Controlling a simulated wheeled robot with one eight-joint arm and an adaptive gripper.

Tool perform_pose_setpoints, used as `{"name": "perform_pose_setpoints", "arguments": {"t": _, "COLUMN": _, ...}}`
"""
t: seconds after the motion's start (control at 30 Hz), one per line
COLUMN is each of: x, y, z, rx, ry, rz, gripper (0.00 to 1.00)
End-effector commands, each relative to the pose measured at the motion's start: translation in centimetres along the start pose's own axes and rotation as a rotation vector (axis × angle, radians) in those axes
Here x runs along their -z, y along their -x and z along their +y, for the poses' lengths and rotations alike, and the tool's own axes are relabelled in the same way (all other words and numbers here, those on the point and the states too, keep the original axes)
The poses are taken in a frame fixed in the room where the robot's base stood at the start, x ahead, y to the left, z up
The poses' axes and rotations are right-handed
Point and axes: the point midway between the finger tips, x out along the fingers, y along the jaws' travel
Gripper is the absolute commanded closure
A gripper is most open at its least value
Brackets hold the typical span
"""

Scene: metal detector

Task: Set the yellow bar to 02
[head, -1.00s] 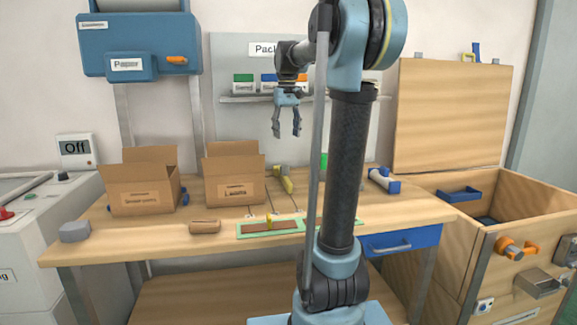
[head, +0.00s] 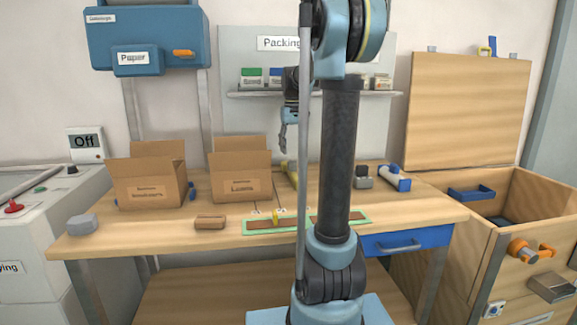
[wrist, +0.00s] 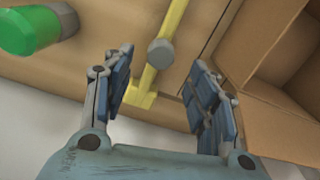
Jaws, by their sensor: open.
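My gripper (head: 284,140) hangs above the back of the table, well above and behind the strip, and is seen edge-on. In the wrist view its two blue-padded fingers (wrist: 160,95) are apart with nothing held between them. Below them a yellow long-handled tool (wrist: 174,30) with a grey round part shows.
Open cardboard boxes (head: 148,182) (head: 240,178) stand at the table's left and middle. A brown block (head: 210,222) lies left of the strip. A green cylinder (wrist: 30,30) shows in the wrist view. An open wooden crate (head: 535,205) stands at the right.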

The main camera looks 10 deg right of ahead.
Motion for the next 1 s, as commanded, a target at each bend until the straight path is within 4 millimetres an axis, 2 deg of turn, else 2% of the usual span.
{"name": "perform_pose_setpoints", "arguments": {"t": 0.2, "x": 0.0, "y": -3.6, "z": 0.0, "rx": 0.000, "ry": 0.000, "rz": 0.000, "gripper": 0.47}}
{"name": "perform_pose_setpoints", "arguments": {"t": 0.4, "x": 0.0, "y": -6.0, "z": 0.0, "rx": 0.000, "ry": 0.001, "rz": 0.000, "gripper": 0.47}}
{"name": "perform_pose_setpoints", "arguments": {"t": 0.6, "x": 0.0, "y": -7.0, "z": -0.1, "rx": 0.000, "ry": 0.001, "rz": 0.000, "gripper": 0.47}}
{"name": "perform_pose_setpoints", "arguments": {"t": 0.87, "x": 0.0, "y": -7.1, "z": -0.1, "rx": 0.000, "ry": 0.001, "rz": 0.000, "gripper": 0.47}}
{"name": "perform_pose_setpoints", "arguments": {"t": 0.9, "x": 0.0, "y": -7.1, "z": -0.1, "rx": 0.000, "ry": 0.001, "rz": 0.000, "gripper": 0.49}}
{"name": "perform_pose_setpoints", "arguments": {"t": 1.0, "x": 0.0, "y": -7.1, "z": -0.1, "rx": 0.000, "ry": 0.002, "rz": 0.000, "gripper": 0.72}}
